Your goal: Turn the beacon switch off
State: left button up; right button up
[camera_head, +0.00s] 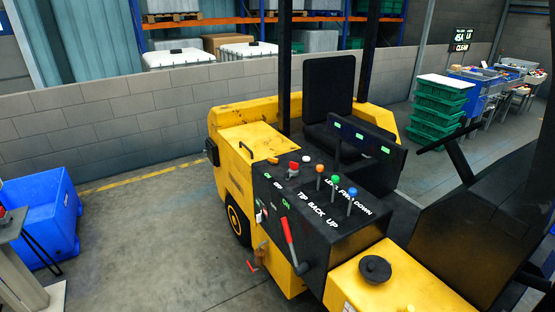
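A yellow forklift (245,150) stands in the middle of the view with a black control panel (300,205) on top. The panel has a red mushroom-like knob (293,168), a white knob (307,160), and levers with orange (320,169), green (334,181) and blue (351,194) tops. Small green-lit labels and small switches (265,207) sit at the panel's left side; they are too small to tell which is the beacon switch or its position. A red-handled lever (288,232) rises at the panel's front left. Neither of my grippers is in view.
A black seat (328,90) is behind the panel, and a round black knob (375,268) is on the yellow body in front. A blue bin (45,225) stands at the left. Green crates (436,110) are stacked at the right. The floor left of the forklift is clear.

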aim_at(272, 161)
jog(key=i+j+z, duration=0.15)
jog(key=z, duration=0.25)
jog(key=i+j+z, duration=0.2)
jog(key=z, duration=0.25)
